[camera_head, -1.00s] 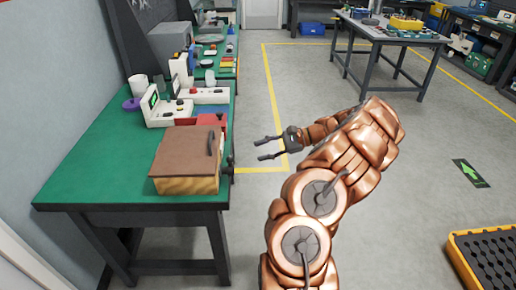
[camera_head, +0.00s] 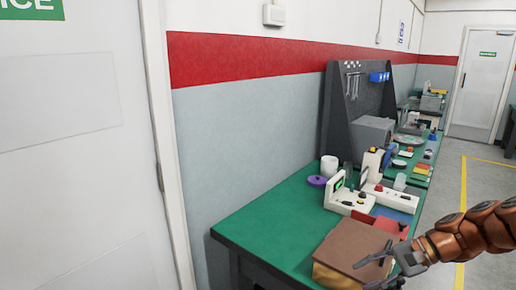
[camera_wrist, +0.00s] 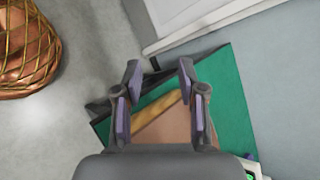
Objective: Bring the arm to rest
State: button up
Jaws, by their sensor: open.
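My gripper (camera_head: 374,275) is at the lower right of the head view, where it overlaps the right side of a brown-lidded box (camera_head: 345,250). In the wrist view my gripper (camera_wrist: 160,70) has its two fingers spread wide with nothing held between them. The brown box (camera_wrist: 165,128) shows beyond the fingers, partly hidden by them and by the gripper body. I cannot tell how far the fingers are from the box. My copper-coloured arm reaches in from the right edge of the head view.
The green bench (camera_head: 270,225) carries the box, a white test device (camera_head: 345,200), a white cup (camera_head: 329,166), a purple ring (camera_head: 317,181) and a red tray (camera_head: 385,222). A tool panel (camera_head: 360,100) stands behind. A white door (camera_head: 65,150) is at the left. Open floor lies right of the bench.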

jog(key=s+a+r+n+g+h, duration=0.1)
jog(key=s+a+n+g+h, duration=0.4)
jog(key=s+a, duration=0.7)
jog(key=s+d+f+n+h, duration=0.1)
jog(key=s+n+h, duration=0.1)
jog(key=s, duration=0.5)
jog(key=s+d+f+n+t+h, duration=0.1)
jog(key=s+d+f+n+h, duration=0.1)
jog(key=s, duration=0.5)
jog(key=shift+s+n+h, duration=0.3)
jog(key=shift+n+h, duration=0.4)
jog(key=shift+h, duration=0.2)
jog(key=shift+d, duration=0.1)
